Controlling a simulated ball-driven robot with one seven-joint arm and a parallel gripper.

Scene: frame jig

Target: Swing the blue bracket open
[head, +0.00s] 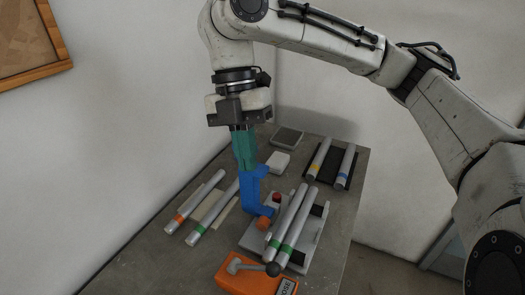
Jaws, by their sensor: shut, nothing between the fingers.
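The blue bracket (251,190) stands upright at the left side of the grey jig, with a short foot at its lower right. An orange piece (264,223) is at its foot. My gripper (246,162) points straight down from above, its teal lower part shut with nothing held. Its lower end overlaps the top of the bracket in this view; I cannot tell whether they touch. The jig (311,243) holds two grey tubes with green bands (289,228), right of the bracket. A red knob (277,197) shows beside them.
An orange box (232,276) with a grey lever and black ball stands in front. Two loose tubes (207,213) lie at left. A black tray (325,177) with two tubes is behind right. Walls stand close at left and back.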

